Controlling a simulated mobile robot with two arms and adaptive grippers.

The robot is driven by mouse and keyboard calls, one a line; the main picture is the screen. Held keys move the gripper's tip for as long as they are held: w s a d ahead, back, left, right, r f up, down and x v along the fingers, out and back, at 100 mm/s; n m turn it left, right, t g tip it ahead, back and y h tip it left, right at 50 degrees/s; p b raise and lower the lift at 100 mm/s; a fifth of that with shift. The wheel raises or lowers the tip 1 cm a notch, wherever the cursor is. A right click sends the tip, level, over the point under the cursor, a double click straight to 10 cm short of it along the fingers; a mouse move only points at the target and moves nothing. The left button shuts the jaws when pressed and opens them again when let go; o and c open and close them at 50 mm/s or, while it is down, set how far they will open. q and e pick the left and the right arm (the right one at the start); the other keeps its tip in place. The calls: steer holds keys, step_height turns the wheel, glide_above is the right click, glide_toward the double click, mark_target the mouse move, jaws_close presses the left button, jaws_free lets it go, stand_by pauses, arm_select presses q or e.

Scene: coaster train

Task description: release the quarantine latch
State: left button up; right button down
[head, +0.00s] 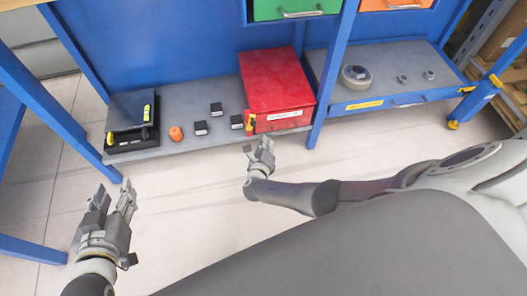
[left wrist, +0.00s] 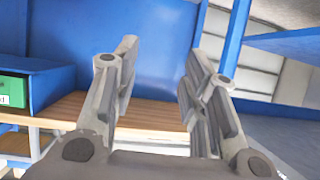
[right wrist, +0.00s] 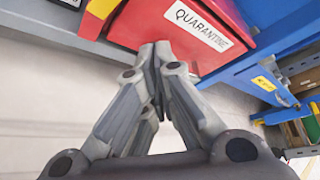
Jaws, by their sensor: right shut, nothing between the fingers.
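The red quarantine box (head: 272,80) sits on the low grey shelf, with a white label on its front. Its label reads QUARANTINE in the right wrist view (right wrist: 201,26). A yellow latch (head: 251,123) is at the left end of the box's front; it also shows at the top edge of the right wrist view (right wrist: 100,9). My right gripper (head: 264,143) is shut and empty, just in front of the box and below and right of the latch. Whether its fingertips touch the box is unclear. My left gripper (head: 113,190) is open and empty, over the floor at left.
Left of the box on the shelf (head: 183,97) are several small black blocks (head: 216,109), an orange piece (head: 176,133) and a black case (head: 132,113). A blue upright (head: 333,70) stands right of the box. A tape roll (head: 356,76) lies beyond it. The floor in front is clear.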

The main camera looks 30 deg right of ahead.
arm_select(q)
steer(key=s+a+f+g+y+p, duration=0.2)
steer(key=s+a+f+g, duration=0.2)
steer(key=s+f+g, duration=0.3)
steer(key=shift+s+f+g+p, duration=0.3)
steer(key=shift+s+f, duration=0.2)
steer(key=shift+s, duration=1.65)
arm_select(e)
steer(key=shift+v, duration=2.9)
steer(key=shift+a, duration=0.1)
